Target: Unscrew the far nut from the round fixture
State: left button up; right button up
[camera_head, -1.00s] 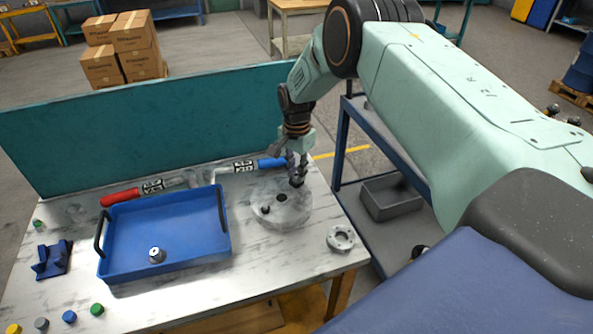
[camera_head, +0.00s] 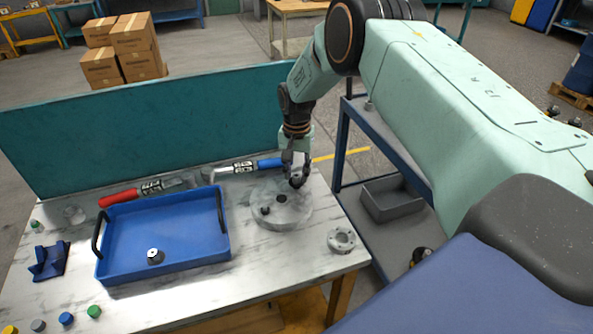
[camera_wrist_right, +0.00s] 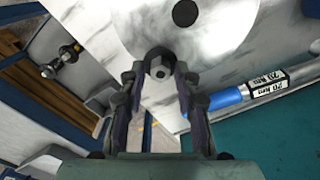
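The round fixture (camera_head: 284,217) is a pale metal disc on the right part of the table. It shows a dark central hole (camera_head: 281,198) and a small dark stud or hole (camera_head: 265,210) on its near left. The far nut (camera_wrist_right: 158,64) is a grey hex piece at the fixture's edge in the right wrist view; in the head view my gripper hides it. My right gripper (camera_head: 297,181) is over the fixture's far right side. In the wrist view its fingers (camera_wrist_right: 160,72) stand on both sides of the nut, apparently with small gaps. My left gripper is out of view.
A blue tray (camera_head: 190,262) holds a metal nut (camera_head: 155,256). A blue-handled torque wrench (camera_head: 245,168) and a red-handled one (camera_head: 130,195) lie behind. A flanged ring (camera_head: 342,240) lies near the right edge. A teal panel (camera_head: 150,135) closes the table's back.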

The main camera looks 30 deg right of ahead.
jog(key=shift+r, duration=0.1)
jog(key=shift+m+p, duration=0.35)
jog(key=shift+m, duration=0.15)
jog(key=m+p, duration=0.1)
jog(key=m, duration=0.2)
jog(key=m+p, duration=0.1)
jog(key=m, duration=0.2)
jog(key=shift+m, duration=0.4)
jog(key=m, duration=0.2)
jog(key=shift+m+p, duration=0.3)
jog(key=shift+p, duration=0.1)
grip_shut()
